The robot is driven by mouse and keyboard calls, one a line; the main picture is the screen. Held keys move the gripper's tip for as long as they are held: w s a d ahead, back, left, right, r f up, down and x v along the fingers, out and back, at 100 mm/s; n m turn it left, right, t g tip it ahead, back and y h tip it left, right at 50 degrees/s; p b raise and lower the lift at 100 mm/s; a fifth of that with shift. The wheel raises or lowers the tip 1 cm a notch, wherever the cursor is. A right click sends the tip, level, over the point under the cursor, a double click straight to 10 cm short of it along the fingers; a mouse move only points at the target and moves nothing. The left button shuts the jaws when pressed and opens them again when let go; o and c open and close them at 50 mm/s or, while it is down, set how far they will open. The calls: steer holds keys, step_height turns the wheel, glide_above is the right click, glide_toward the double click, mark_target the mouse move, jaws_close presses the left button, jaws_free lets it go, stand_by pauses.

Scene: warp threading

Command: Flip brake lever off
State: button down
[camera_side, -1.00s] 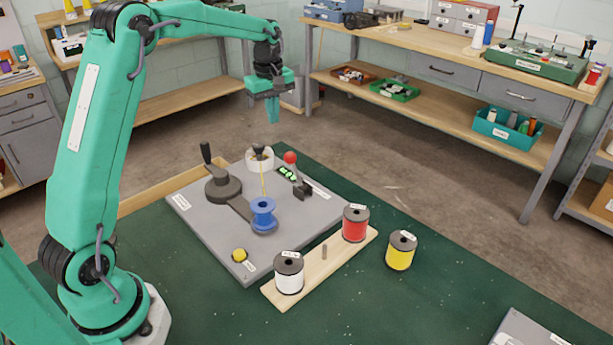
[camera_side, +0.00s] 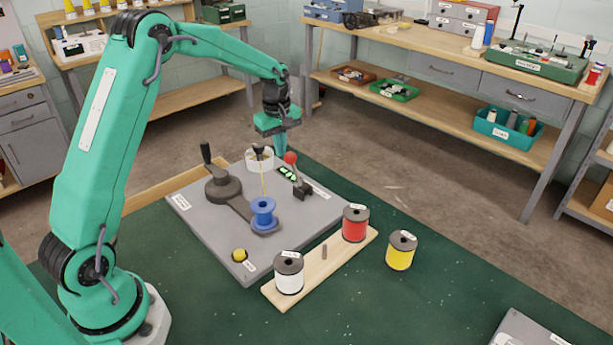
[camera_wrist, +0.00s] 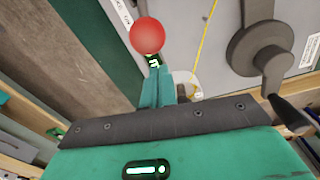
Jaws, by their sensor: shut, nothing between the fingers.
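The brake lever (camera_side: 291,159) has a red ball knob and stands on the grey plate (camera_side: 215,232), near its back right edge, tilted toward the back left. My gripper (camera_side: 281,150) is shut and empty, just behind the red knob in the side view. In the wrist view the red knob (camera_wrist: 147,36) lies just beyond the tips of my shut fingers (camera_wrist: 158,75). I cannot tell whether they touch it. The lower part of the lever is hidden by the knob and fingers in the wrist view.
On the plate are a dark crank (camera_side: 222,185), a blue spool (camera_side: 263,213), a white cup (camera_side: 259,160) and a yellow button (camera_side: 239,255). White (camera_side: 289,275) and red (camera_side: 356,224) spools stand on a wooden board. A yellow spool (camera_side: 401,252) stands on the green mat.

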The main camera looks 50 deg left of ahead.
steer(key=shift+s+d+r, duration=0.15)
steer(key=shift+d+r, duration=0.1)
steer(key=shift+d, duration=0.5)
